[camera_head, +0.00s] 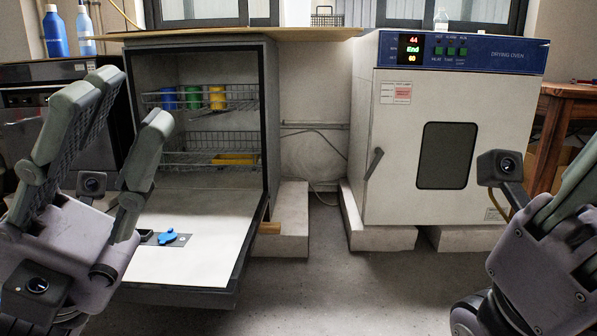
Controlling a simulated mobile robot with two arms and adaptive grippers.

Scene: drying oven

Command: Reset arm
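My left gripper (131,98) is raised at the left, its two grey-green fingers spread apart with nothing between them. It hangs in front of the open cabinet's left side and covers part of it. My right gripper (570,205) is at the right edge, in front of the drying oven's right side. Only part of it shows, and its fingertips are cut off by the frame. The drying oven (400,150) is white with a blue top panel, a dark window and a lit display. Its door is shut.
The open cabinet (272,120) has its door (190,225) folded down flat. Wire racks (210,140) inside hold blue, green and yellow cups. A wooden table (570,95) stands at the right. Bottles stand at the upper left. The floor (340,290) between my arms is clear.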

